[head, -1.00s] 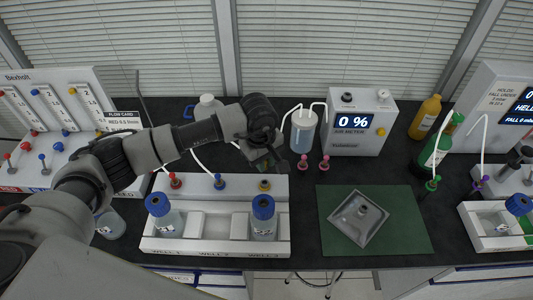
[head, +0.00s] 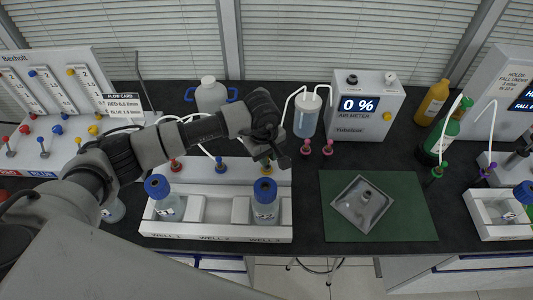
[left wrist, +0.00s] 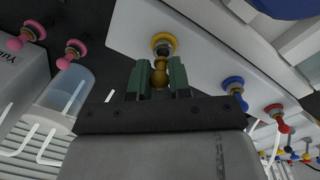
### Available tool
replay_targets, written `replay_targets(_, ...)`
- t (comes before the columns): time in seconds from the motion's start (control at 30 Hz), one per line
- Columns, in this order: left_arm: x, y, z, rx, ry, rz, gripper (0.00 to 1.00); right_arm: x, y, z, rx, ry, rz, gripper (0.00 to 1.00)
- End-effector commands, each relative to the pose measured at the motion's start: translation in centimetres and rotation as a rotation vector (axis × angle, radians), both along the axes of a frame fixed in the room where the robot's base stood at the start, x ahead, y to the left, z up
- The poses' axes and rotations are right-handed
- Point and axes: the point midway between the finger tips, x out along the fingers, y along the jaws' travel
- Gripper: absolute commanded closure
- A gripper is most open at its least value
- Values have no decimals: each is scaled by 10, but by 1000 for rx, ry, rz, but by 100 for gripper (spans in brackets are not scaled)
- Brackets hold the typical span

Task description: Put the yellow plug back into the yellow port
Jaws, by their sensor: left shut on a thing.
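My left gripper (left wrist: 159,80) is shut on the yellow plug (left wrist: 159,73), which sits between its two dark green fingers in the left wrist view. The yellow port (left wrist: 164,40), a yellow ring with a grey centre, is just beyond the plug's end and nearly in line with it. I cannot tell whether plug and port touch. In the head view my left gripper (head: 272,158) is over the right end of the white port block (head: 240,176) and hides most of the plug and port. My right gripper is not in view.
Beside the yellow port are a blue plug (left wrist: 232,86) and a red plug (left wrist: 274,111). Blue-capped bottles (head: 265,190) stand in the white rack in front. Two pink plugs (head: 306,147) and the air meter (head: 366,112) stand to the right. A green mat (head: 410,215) holds a grey tray (head: 348,216).

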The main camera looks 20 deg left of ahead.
Motion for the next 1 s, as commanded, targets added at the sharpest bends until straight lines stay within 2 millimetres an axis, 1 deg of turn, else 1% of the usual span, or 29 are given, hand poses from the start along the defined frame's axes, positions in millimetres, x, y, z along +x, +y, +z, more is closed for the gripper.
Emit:
replay_targets(0.27,0,0,0,0,0,0,100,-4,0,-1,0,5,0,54)
replay_targets(0.57,0,1,0,1,-1,1,100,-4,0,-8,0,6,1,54)
replay_targets(1.0,0,0,1,0,0,1,100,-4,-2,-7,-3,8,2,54)
